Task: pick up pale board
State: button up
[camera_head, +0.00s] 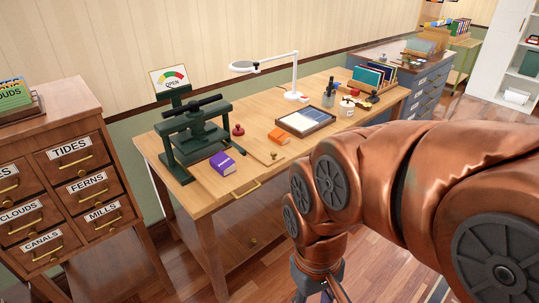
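I cannot pick out a pale board with certainty. A thin, flat tan piece (262,153) lies on the wooden desk (205,197) between the purple book and the orange book, and its colour nearly matches the desktop. A tray (304,124) behind it holds pale and blue flat sheets. My gripper (320,290) hangs at the bottom edge, in front of the desk and apart from these things. Its fingers are cut off by the frame, so its opening does not show.
A dark green press (196,133) with a dial sign stands at the desk's left. A purple book (222,164), an orange book (279,136), a white lamp (292,94) and a book rack (370,76) share the desktop. A labelled drawer cabinet (70,185) stands left.

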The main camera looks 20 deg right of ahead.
aim_at(264, 154)
jog(key=z, duration=0.35)
jog(key=i, duration=0.5)
jog(key=u, duration=2.3)
jog(key=i, duration=1.6)
jog(key=z, duration=2.95)
